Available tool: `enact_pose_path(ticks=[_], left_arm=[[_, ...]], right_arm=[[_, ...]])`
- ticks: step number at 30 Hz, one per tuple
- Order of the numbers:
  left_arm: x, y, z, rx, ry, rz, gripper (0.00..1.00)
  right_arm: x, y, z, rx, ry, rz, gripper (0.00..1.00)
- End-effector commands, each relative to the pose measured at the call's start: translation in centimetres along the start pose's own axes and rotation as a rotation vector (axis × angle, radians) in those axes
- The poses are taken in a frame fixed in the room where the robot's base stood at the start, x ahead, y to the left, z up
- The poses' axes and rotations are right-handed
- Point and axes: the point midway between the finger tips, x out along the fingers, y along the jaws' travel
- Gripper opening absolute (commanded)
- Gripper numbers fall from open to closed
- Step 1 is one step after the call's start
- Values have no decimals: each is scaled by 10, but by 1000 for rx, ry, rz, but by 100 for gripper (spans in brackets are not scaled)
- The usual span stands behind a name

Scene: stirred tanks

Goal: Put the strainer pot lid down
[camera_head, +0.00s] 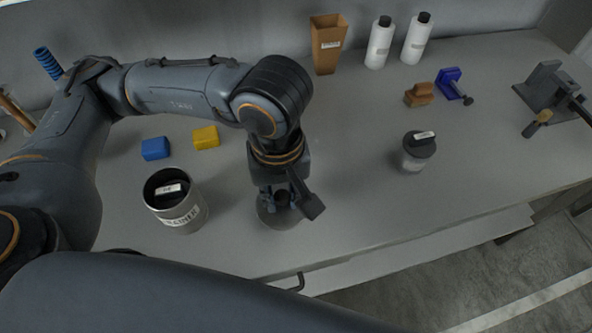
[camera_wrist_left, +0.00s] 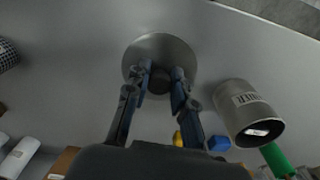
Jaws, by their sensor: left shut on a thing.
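The strainer pot lid (camera_head: 267,218) is a round grey disc with a dark knob. It is level, over the bench top right of the pot; I cannot tell whether it touches the bench. My left gripper (camera_head: 281,200) points down and is shut on the lid's knob, and partly hides the lid. The left wrist view shows the lid (camera_wrist_left: 184,58) with the fingers (camera_wrist_left: 160,80) on either side of its knob. The strainer pot (camera_head: 184,217) is a grey, labelled cylinder, open at the top, with a dark labelled thing inside. It also shows in the left wrist view (camera_wrist_left: 240,103). My right gripper is out of view.
A blue block (camera_head: 155,149) and a yellow block (camera_head: 206,137) lie behind the pot. A dark-lidded jar (camera_head: 415,160) stands to the right. A brown bin (camera_head: 326,50) and two white bottles (camera_head: 380,45) stand at the back. The bench between lid and jar is clear.

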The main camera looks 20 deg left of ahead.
Motion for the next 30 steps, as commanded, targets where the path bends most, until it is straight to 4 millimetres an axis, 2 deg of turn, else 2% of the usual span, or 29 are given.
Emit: enact_pose_path(ticks=[1, 6, 10, 13, 17, 19, 26, 30], left_arm=[[-17, 0, 14, -45, -6, 2, 0], [-36, -1, 42, -214, -4, 2, 0], [-43, -2, 52, -294, -2, 1, 0], [-42, -2, 52, -327, -1, 0, 0], [-30, 4, 35, -342, 0, -3, 0], [-30, 9, 19, -346, -3, -7, 0], [-5, 27, -35, -341, -1, -6, 0], [24, 35, -54, -339, -3, -7, 0]], right_arm=[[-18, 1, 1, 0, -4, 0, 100], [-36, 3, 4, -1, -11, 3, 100], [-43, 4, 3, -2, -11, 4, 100], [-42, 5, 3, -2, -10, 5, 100], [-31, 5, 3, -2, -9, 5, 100], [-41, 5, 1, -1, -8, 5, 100], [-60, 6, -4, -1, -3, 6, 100], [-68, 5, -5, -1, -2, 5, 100]])
